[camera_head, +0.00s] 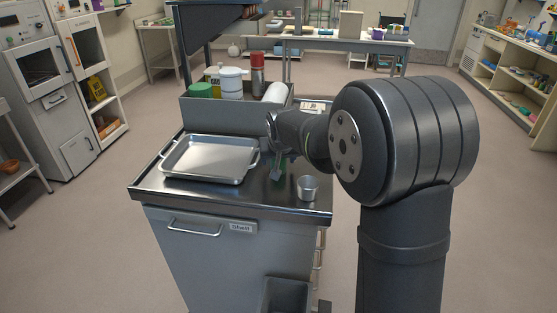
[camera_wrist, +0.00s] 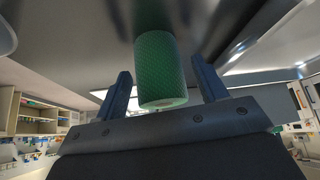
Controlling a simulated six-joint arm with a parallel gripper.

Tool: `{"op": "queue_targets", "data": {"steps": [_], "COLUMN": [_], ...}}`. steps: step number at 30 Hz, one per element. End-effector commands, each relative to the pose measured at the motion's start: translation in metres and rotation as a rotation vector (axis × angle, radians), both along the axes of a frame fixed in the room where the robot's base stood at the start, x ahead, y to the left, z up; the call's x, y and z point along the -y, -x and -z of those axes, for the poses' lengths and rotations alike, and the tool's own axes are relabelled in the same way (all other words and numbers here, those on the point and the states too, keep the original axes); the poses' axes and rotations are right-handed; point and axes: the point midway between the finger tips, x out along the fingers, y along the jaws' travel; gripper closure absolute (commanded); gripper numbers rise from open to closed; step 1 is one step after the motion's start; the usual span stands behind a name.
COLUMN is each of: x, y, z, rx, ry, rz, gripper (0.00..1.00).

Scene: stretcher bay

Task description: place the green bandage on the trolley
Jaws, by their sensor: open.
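The green bandage (camera_wrist: 161,72) is a textured green roll in the wrist view, with its end face towards the camera. A green reflection beside its far end suggests it stands on the trolley's steel top. My gripper (camera_wrist: 165,78) is open, with one finger on each side of the roll and a visible gap at each. In the head view my gripper (camera_head: 274,152) points down over the right part of the trolley (camera_head: 237,192). Only a small part of the green bandage (camera_head: 278,169) shows there, below the fingers.
A steel tray (camera_head: 250,180) fills the trolley's left side; a metal cup (camera_head: 308,188) stands near the front right. A rear bin (camera_head: 225,111) holds a green-topped item (camera_head: 201,90), white jar (camera_head: 231,82), red bottle (camera_head: 257,74) and white roll (camera_head: 275,92).

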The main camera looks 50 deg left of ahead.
Motion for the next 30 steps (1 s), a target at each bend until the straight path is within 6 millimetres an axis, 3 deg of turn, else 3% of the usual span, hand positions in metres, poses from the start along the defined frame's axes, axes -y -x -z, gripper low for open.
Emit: {"op": "queue_targets", "data": {"steps": [15, 21, 30], "x": [0.045, 0.054, 0.055], "y": [0.026, 0.03, 0.031], "z": [-0.081, -0.095, -0.097], "rx": [0.0, 0.0, 0.0], "ry": [-0.002, 0.0, 0.0], "rz": [-0.001, 0.0, 0.0], "gripper": [0.35, 0.35, 0.35]}}
